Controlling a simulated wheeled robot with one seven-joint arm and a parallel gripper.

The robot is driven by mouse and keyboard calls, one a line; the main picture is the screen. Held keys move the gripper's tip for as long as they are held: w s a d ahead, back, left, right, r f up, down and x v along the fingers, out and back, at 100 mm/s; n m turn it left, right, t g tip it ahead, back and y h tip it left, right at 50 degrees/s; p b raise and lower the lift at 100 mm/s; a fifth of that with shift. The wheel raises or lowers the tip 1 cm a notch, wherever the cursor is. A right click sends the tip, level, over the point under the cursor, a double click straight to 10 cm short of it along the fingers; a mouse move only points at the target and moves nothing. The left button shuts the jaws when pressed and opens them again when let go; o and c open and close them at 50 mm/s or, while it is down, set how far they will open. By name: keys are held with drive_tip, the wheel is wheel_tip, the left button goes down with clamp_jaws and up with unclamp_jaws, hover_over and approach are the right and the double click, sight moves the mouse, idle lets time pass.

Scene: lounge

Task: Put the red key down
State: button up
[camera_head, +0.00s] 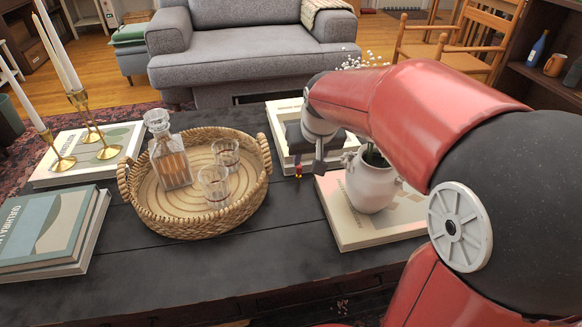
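My gripper (310,160) points down over the dark coffee table, between the wicker tray and the white vase. One grey finger shows clearly; the rest is partly hidden by my own wrist. A tiny red and yellowish thing (298,172), which may be the red key, shows just left of that finger, close to the table top. It is too small for me to tell whether it is gripped, touching the table or just above it.
A round wicker tray (195,229) with a decanter and glasses stands left of my gripper. A vase (371,186) stands on a book (350,230) at right. A white book or box (283,113) lies behind. The table (215,262) is bare in front.

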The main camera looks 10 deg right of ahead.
hover_over(298, 170)
drive_tip(key=d, duration=0.1)
wheel_tip(298, 170, down, 4)
drive_tip(key=x, duration=0.2)
drive_tip(key=b+x, duration=0.1)
drive_tip(key=x, duration=0.2)
drive_tip(key=s+x, duration=0.1)
drive_tip(key=x, duration=0.1)
drive_tip(key=shift+w+a+f+b, duration=0.15)
drive_tip(key=shift+a+f+b, duration=0.15)
drive_tip(key=shift+f, duration=0.25)
clamp_jaws()
